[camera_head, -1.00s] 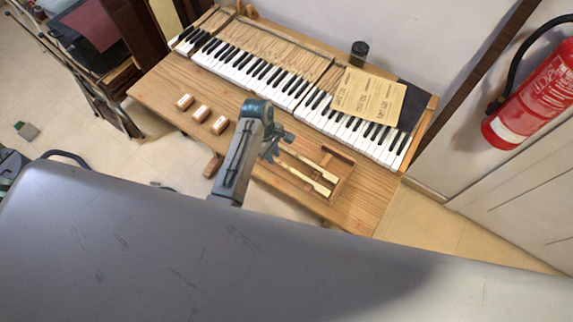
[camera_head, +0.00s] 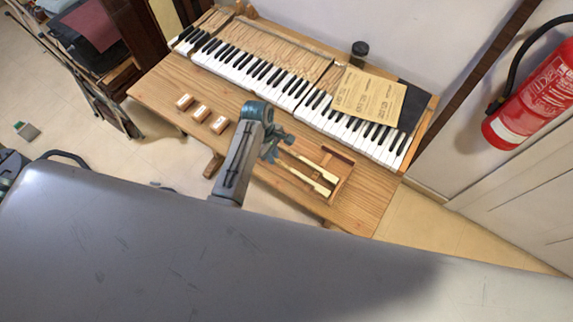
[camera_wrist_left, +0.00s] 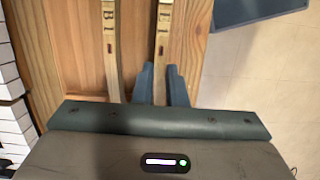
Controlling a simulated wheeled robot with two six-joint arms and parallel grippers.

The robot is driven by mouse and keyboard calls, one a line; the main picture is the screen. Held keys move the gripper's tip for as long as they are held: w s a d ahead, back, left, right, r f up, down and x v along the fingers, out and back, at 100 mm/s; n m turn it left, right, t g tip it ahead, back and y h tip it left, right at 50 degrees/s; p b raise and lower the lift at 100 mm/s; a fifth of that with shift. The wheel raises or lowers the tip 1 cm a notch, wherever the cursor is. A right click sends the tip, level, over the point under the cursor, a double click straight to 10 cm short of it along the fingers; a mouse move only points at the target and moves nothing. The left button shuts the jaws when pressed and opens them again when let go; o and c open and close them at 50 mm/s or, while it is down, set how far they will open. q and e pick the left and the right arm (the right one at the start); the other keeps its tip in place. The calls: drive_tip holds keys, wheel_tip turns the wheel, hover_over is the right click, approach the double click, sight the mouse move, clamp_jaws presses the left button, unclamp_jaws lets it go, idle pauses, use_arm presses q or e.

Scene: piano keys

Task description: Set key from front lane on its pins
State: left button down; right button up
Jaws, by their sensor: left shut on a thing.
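Two long wooden keys with pale fronts lie side by side in a wooden tray (camera_head: 340,196) on the bench. The front-lane key (camera_head: 318,188) is nearer me; the back-lane key (camera_head: 322,174) lies beyond it. My left gripper (camera_head: 275,157) is at their left ends. In the left wrist view my left gripper (camera_wrist_left: 160,88) has its two blue fingers on either side of the front-lane key (camera_wrist_left: 163,42) and is shut on it. The back-lane key (camera_wrist_left: 109,45) lies apart to the left. The right gripper is not in view.
The piano keyboard (camera_head: 265,72) runs along the back of the wooden bench (camera_head: 358,215). Several small labelled blocks, one of them a pale block (camera_head: 201,113), stand left of my arm. A paper sheet (camera_head: 368,95) lies over the keyboard's right part. A dark cylinder (camera_head: 359,50) stands behind.

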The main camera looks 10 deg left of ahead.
use_arm(q)
wheel_tip(320, 180, up, 8)
drive_tip(key=shift+r, duration=0.25)
idle(1.0)
